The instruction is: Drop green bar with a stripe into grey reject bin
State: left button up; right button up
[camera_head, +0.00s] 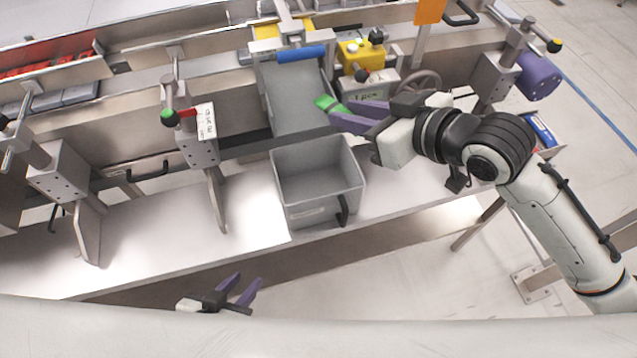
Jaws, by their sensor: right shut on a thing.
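My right gripper (345,109) reaches in from the right and is shut on a green bar (326,103), whose end sticks out past the purple fingertips. It is over the right edge of the grey sloping chute, and no stripe can be made out at this size. The grey bin (281,195) stands open on the bench, below and nearer than the gripper, and its visible inside looks empty. My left gripper (244,283) is low at the front of the bench, its purple fingers apart with nothing between them.
The grey chute (295,99) slopes down behind the bin, with a blue roller (300,54) at its top. A yellow device (360,55) and a handwheel stand behind the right gripper. Metal posts (198,145) stand left of the bin. The white bench top (150,230) is clear at left.

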notch_tip(320, 180, down, 8)
jog(key=a+n+b, duration=0.1)
jog(key=a+b, duration=0.1)
jog(key=b, duration=0.3)
jog(key=shift+s+f+g+y, duration=0.2)
jog(key=shift+s+g+y, duration=0.1)
jog(key=shift+s+g, duration=0.15)
jog(key=shift+a, duration=0.1)
jog(key=o, duration=1.1)
jog(key=v, duration=1)
